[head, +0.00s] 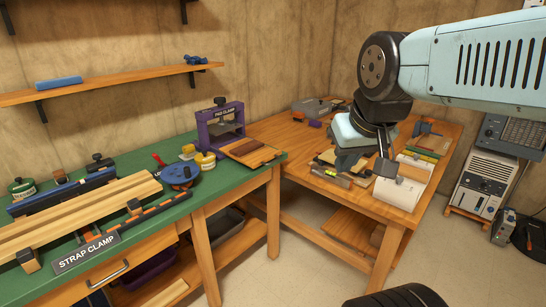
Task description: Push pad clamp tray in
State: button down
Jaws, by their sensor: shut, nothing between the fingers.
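The purple pad clamp (222,130), with a label on its top bar and a dark knob above, stands at the right end of the green bench. Its flat orange-brown wooden tray (268,155) sticks out from the clamp toward the lower right, near the bench corner. A darker brown piece lies on the tray. My gripper (386,170) points down over the wooden table to the right, well apart from the tray. It is shut and empty. The inside of the clamp is partly hidden by its frame.
A strap clamp (85,225) with long boards fills the bench's left side. A blue round item (180,175) and a yellow tin (205,161) stand left of the tray. The wooden table (285,130) holds papers and tools. A shelf (110,84) hangs above the bench.

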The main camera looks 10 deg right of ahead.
aim_at(258, 157)
jog(key=u, duration=0.05)
jog(key=i, duration=1)
jog(key=z, duration=0.05)
